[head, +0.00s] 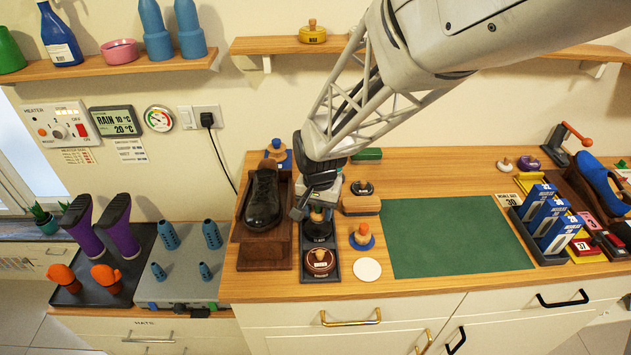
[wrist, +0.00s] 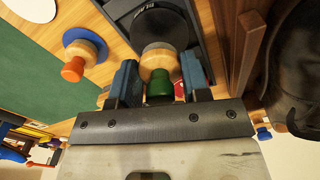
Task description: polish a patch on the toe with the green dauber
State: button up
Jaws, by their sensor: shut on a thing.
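My gripper (wrist: 160,85) is shut on the green dauber (wrist: 159,88), a wooden knob with a green end. In the head view my gripper (head: 317,200) points down over the tray, and the dauber is mostly hidden. A black tin (head: 318,227) lies under it; its dark labelled top (wrist: 158,30) shows just beyond the dauber in the wrist view. I cannot tell whether the dauber touches the tin. The black shoe (head: 263,200) rests on a wooden stand left of my gripper. Its dark side (wrist: 300,75) shows at the right of the wrist view.
A brown tin (head: 320,262) sits in the front of the dark tray (head: 334,277). A blue dauber with an orange knob (head: 362,236) and a white disc (head: 367,270) stand to the right. The green mat (head: 455,238) is clear. The wooden stand (head: 263,255) rises beside the tray.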

jog(key=shift+r, duration=2)
jog(key=shift+w+d, duration=0.35)
jog(key=shift+w, duration=0.1)
jog(key=w+d+m, duration=0.2)
jog(key=w+d, duration=0.4)
jog(key=d, duration=0.6)
jog(key=w+d+m, duration=0.2)
jog(key=w+d, duration=0.4)
jog(key=d, duration=0.7)
jog(key=w+d+m, duration=0.2)
jog(key=w+d, duration=0.4)
jog(key=d, duration=0.6)
jog(key=s+d+r, duration=0.2)
jog(key=d+r, duration=0.1)
jog(key=d, duration=0.8)
jog(key=s+d+r+n, duration=0.1)
jog(key=d+r, duration=0.2)
jog(key=d, duration=0.8)
jog(key=s+d+r, duration=0.2)
jog(key=d+r, duration=0.1)
jog(key=d, duration=0.8)
jog(key=shift+s+d+r+n, duration=0.25)
jog(key=shift+s+r+n, duration=0.05)
